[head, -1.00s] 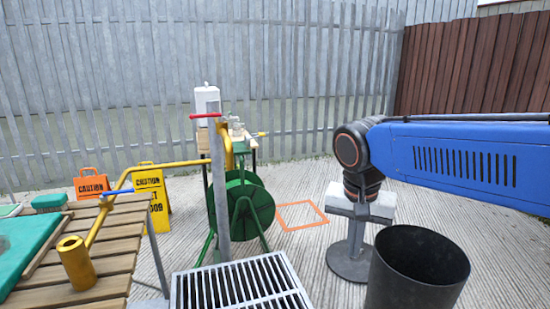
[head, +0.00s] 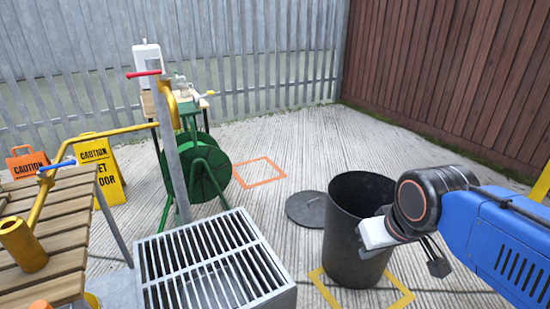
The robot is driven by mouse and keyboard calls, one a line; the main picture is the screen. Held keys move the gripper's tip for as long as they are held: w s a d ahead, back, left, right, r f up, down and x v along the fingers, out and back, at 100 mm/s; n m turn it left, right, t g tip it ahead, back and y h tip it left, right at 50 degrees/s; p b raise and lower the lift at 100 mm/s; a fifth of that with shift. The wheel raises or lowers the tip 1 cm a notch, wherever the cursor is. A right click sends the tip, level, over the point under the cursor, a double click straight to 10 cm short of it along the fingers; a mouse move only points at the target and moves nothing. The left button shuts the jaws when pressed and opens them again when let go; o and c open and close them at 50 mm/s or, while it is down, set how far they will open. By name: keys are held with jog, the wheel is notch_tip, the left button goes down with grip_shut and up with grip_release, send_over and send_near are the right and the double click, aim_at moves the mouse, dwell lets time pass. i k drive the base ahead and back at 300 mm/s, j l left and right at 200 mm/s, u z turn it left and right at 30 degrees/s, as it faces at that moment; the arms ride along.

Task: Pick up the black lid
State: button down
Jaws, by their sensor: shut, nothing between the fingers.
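The black lid (head: 305,209) is a flat, dark, round disc lying on the concrete, just left of the dark bin (head: 345,252). The bin partly covers the lid's right edge. My gripper (head: 437,262) is at the right, hanging in front of and beside the bin, well away from the lid. Its white body overlaps the bin's right side in the picture, and a dark fingertip shows at lower right. It is shut and empty. The rest of the fingers is hidden behind my arm.
A yellow square outline (head: 401,299) surrounds the bin's base. A grey metal grate (head: 215,258) stands to the left, with a green hose reel (head: 206,168) behind it. Open concrete lies behind the lid.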

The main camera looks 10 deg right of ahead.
aim_at(307, 209)
jog(key=l+u, duration=0.2)
jog(key=l, duration=0.45)
jog(key=l+u, duration=0.2)
jog(key=l, duration=0.4)
jog(key=l+u, duration=0.2)
jog(key=l, duration=0.45)
jog(key=l+u, duration=0.15)
jog(key=l, duration=0.45)
jog(key=k+l+u, duration=0.2)
jog(key=l, duration=0.4)
jog(key=l+u, duration=0.15)
jog(key=l, duration=0.5)
jog(key=i+l+u, duration=0.15)
jog(key=l+u, duration=0.3)
jog(key=l, duration=0.8)
jog(key=l+u, duration=0.4)
jog(key=l, duration=0.85)
jog(key=i+l+u, duration=0.25)
jog(key=l, duration=0.45)
jog(key=i+l+u, duration=0.25)
jog(key=l, duration=0.45)
jog(key=l+u, duration=0.25)
jog(key=l, duration=0.5)
jog(key=l+u, duration=0.25)
jog(key=l, duration=0.55)
